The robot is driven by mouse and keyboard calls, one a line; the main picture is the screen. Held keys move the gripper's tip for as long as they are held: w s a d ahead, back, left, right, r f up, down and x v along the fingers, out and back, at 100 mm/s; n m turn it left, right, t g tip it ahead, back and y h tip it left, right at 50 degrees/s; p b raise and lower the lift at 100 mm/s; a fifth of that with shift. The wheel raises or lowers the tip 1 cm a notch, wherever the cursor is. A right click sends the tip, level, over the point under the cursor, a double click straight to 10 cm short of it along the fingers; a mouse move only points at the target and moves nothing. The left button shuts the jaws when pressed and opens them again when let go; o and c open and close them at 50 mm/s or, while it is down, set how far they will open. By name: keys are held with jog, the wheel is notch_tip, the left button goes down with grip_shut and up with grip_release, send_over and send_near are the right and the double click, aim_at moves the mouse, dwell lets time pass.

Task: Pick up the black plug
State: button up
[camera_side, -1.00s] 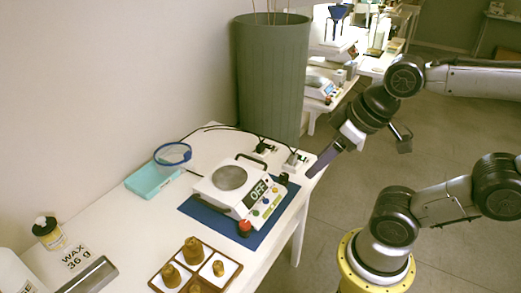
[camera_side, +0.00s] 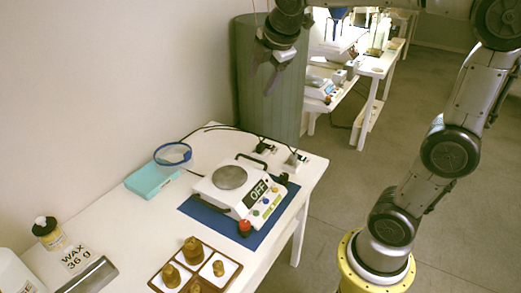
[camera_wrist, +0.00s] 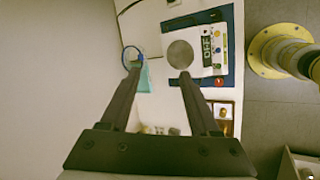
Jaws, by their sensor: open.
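The black plug (camera_side: 264,147) is a small dark piece at the back of the white table, just left of the white power socket (camera_side: 295,160). A black cable runs left from its area. Whether it sits in an outlet is too small to tell. My gripper (camera_side: 271,85) is high above the table's back end, in front of the green bin and well apart from the plug. In the wrist view my gripper (camera_wrist: 160,74) is open with nothing between its fingers. I cannot make out the plug in that view.
A hot plate (camera_side: 230,178) showing OFF stands on a blue mat (camera_side: 207,215). A tall green bin (camera_side: 290,110) stands behind.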

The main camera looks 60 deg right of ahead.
jog(key=w+d+f+n+g+h, duration=0.1)
jog(key=w+d+f+n, duration=0.15)
jog(key=w, duration=0.25)
jog(key=w+d+f+n, duration=0.1)
jog(key=w+d+f, duration=0.1)
jog(key=w+d, duration=0.25)
jog(key=g, duration=0.4)
send_over(260, 144)
jog(key=a, duration=0.2)
jog(key=f, duration=2.8)
jog(key=shift+s+d, duration=0.15)
jog(key=shift+s, duration=0.1)
jog(key=shift+a+x, duration=0.1)
jog(key=shift+x, duration=1.4)
jog(key=shift+a+x, duration=0.15)
jog(key=shift+x, duration=1.35)
grip_shut()
